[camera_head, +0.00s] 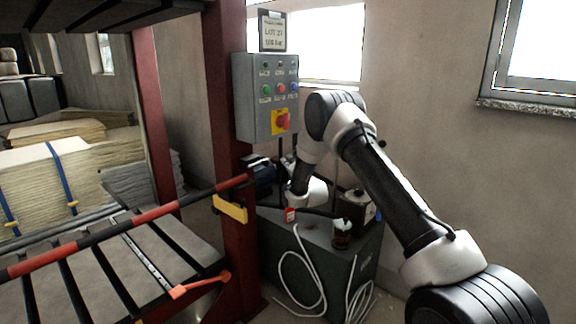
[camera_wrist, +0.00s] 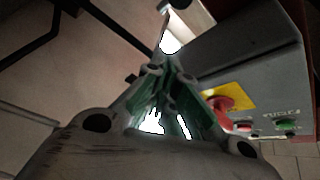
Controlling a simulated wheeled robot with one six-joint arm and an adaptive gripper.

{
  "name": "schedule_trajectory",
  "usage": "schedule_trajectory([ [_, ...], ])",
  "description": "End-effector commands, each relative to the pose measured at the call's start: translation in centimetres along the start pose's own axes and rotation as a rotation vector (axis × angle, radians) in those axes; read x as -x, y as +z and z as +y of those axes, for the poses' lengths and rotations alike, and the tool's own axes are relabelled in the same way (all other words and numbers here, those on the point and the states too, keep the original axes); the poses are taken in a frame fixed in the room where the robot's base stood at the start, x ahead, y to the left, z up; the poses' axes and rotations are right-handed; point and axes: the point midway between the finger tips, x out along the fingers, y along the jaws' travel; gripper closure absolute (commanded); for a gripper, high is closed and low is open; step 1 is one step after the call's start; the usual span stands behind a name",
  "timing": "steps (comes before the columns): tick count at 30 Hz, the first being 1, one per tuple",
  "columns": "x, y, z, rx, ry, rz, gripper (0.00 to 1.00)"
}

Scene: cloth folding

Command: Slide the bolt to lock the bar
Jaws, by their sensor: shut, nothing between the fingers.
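The red and black striped bar (camera_head: 125,228) runs from the lower left up to the dark red post (camera_head: 228,120), its end lying across the post. A yellow latch piece (camera_head: 230,208) sits on the post just below the bar's end; I cannot tell whether it is the bolt. My gripper shows in the wrist view (camera_wrist: 168,72) with its green-sided fingers together and nothing between them. In the head view it is small and dark near the bar's end, partly hidden by my arm. Neither bar nor latch is clear in the wrist view.
A grey control box (camera_head: 266,97) with a red knob on yellow hangs right of the post; it also fills the right of the wrist view (camera_wrist: 245,65). A grey cabinet (camera_head: 345,265) with items on top stands below my arm. An orange-ended piece (camera_head: 200,285) lies below the bar.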

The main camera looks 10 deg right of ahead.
Motion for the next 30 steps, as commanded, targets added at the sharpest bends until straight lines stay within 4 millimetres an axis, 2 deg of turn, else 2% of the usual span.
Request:
schedule_trajectory([
  [3, -2.7, 0.0, 0.0, 0.000, -0.003, 0.001, 1.00],
  [8, -6.0, 0.0, 0.0, 0.000, -0.002, 0.001, 1.00],
  [12, -5.3, 2.1, 0.0, -0.001, 0.002, -0.003, 1.00],
  [16, -4.9, 3.3, 0.0, -0.001, 0.001, -0.001, 1.00],
  [30, -4.6, 3.9, 0.0, 0.000, 0.001, -0.001, 1.00],
])
